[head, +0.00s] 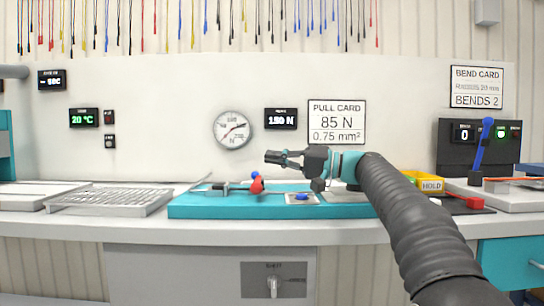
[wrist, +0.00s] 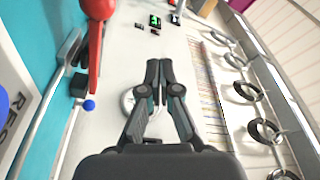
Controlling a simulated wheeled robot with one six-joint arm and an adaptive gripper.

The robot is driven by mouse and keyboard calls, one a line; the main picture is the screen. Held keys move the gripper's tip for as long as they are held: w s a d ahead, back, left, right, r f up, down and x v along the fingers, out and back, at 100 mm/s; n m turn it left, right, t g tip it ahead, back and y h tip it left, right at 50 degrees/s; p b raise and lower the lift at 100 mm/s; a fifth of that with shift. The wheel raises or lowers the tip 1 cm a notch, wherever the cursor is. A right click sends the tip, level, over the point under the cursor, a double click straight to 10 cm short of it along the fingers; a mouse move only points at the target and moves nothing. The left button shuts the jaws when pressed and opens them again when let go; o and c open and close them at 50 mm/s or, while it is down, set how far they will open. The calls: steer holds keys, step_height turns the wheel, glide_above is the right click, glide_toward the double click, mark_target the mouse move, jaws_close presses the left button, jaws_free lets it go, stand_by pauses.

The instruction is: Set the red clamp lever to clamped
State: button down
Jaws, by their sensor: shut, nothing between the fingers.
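The red clamp lever (head: 257,186) is on the teal bench fixture (head: 205,207), left of the middle in the head view. Its red handle also shows at the upper left of the wrist view (wrist: 97,25), its rounded end cut by the picture edge. I cannot tell from its pose whether it is clamped. A small blue ball (wrist: 89,104) shows close by the lever. My gripper (head: 268,157) is shut and empty, above and a little right of the lever, pointing left and apart from it. The closed fingertips (wrist: 159,66) show mid-picture in the wrist view.
A blue button (head: 301,197) sits on a pale plate right of the lever. A metal rack (head: 110,200) stands to the left. A yellow bin (head: 430,182) and a blue lever (head: 482,145) are to the right. A dial (head: 233,129) and cards hang on the wall behind.

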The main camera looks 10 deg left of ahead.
steer(key=d, duration=0.3)
steer(key=w+d, duration=0.1)
steer(key=d, duration=0.2)
steer(key=d+f, duration=0.1)
steer(key=d, duration=0.2)
steer(key=shift+w+d, duration=0.2)
steer(key=shift+d, duration=0.05)
steer(key=shift+d+f, duration=0.2)
steer(key=shift+d, duration=0.6)
steer(key=shift+s, duration=0.1)
